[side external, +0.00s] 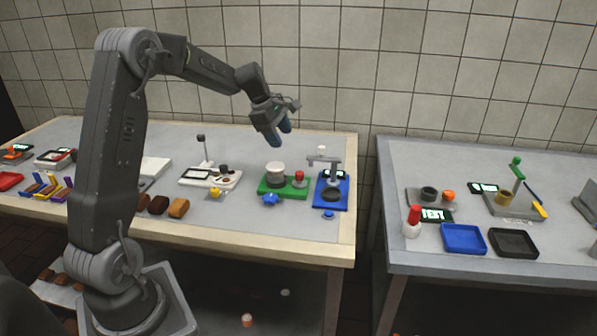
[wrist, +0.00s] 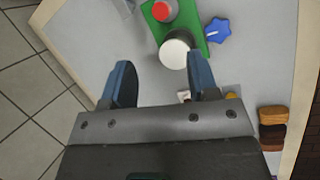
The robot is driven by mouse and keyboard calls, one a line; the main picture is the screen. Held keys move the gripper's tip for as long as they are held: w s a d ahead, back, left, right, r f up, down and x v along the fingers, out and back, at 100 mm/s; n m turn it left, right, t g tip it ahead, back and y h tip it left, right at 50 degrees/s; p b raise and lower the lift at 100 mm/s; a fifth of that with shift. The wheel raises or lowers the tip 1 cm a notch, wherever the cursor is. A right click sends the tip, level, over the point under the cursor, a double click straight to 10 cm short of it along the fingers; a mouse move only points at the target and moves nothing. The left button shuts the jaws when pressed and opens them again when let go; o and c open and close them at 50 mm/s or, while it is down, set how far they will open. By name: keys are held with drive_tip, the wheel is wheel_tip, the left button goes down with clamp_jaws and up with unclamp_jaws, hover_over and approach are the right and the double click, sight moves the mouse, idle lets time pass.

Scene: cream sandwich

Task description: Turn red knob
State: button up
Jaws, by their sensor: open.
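The red knob (side external: 299,176) stands on a grey round mount at the right end of a green base (side external: 285,194). In the wrist view the red knob (wrist: 161,11) is at the top edge, and the green base (wrist: 190,14) lies around it. A white cylinder (side external: 275,169) stands on the same base, left of the knob; in the wrist view it (wrist: 174,54) is nearer my fingers. My gripper (side external: 280,133) has blue fingers pointing down, above the base and apart from it. In the wrist view my gripper (wrist: 160,68) is open, with nothing held between its fingers.
A blue star-shaped knob (side external: 270,199) is at the base's front. A blue stand with a grey arm (side external: 331,190) is close on the right. A white scale-like device (side external: 211,178) and brown and tan blocks (side external: 178,207) are left. A gap separates the right table (side external: 470,165).

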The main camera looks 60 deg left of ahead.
sight(299, 172)
drive_tip(key=w+f+n, duration=0.1)
drive_tip(key=f+n, duration=0.1)
drive_tip(key=f, duration=0.2)
drive_tip(key=w+d+f+n, duration=0.1)
drive_tip(key=w+f+n, duration=0.1)
drive_tip(key=f+n, duration=0.1)
drive_tip(key=w+d+f+n, duration=0.1)
drive_tip(key=w+f+n, duration=0.1)
drive_tip(key=f, duration=0.3)
drive_tip(key=shift+f+n, duration=0.35)
drive_tip(key=shift+n, duration=0.15)
drive_tip(key=c, duration=0.9)
drive_tip(key=shift+m, duration=0.4)
